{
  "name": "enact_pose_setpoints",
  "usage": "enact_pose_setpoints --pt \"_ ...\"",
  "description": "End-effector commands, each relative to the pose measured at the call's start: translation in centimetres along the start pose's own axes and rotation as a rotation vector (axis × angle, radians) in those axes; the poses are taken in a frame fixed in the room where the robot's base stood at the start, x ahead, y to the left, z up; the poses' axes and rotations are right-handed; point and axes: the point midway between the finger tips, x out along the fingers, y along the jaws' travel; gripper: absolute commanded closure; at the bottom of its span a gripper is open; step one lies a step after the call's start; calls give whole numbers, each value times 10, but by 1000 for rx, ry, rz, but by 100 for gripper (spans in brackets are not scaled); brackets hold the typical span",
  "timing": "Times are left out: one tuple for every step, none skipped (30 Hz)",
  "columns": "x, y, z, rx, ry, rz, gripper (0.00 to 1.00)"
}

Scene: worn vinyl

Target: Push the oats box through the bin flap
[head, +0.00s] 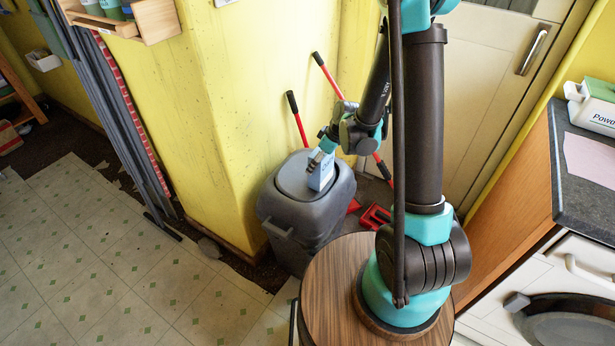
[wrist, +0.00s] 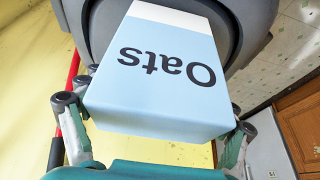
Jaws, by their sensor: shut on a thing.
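The oats box (head: 321,173) is pale blue with a white band. It hangs below my gripper (head: 323,148), over the lid of the dark grey bin (head: 293,222). In the wrist view the oats box (wrist: 165,70) fills the middle, with "Oats" upside down. My gripper (wrist: 155,120) is shut on it, one finger at each side.
The bin stands beside a yellow wall corner (head: 215,110). Red-handled tools (head: 298,120) lean behind it. My arm rises from a round wooden top (head: 335,285) close to the bin. A dark counter (head: 585,165) is at the right. Tiled floor (head: 110,265) is clear at the left.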

Motion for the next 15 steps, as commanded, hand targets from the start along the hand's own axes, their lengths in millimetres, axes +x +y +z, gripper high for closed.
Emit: enact_pose_setpoints --pt "2 0 0 0 0 0 55" --pt "2 0 1 0 0 0 55" --pt "3 0 1 0 0 0 55" --pt "3 0 1 0 0 0 55" --pt "3 0 1 0 0 0 55" --pt "3 0 1 0 0 0 55" --pt "3 0 1 0 0 0 55" --pt "3 0 1 0 0 0 55" --pt "3 0 1 0 0 0 55" --pt "3 0 1 0 0 0 55" --pt "3 0 1 0 0 0 55" --pt "3 0 1 0 0 0 12" --pt "3 0 1 0 0 0 8" --pt "3 0 1 0 0 0 5" --pt "3 0 1 0 0 0 0"
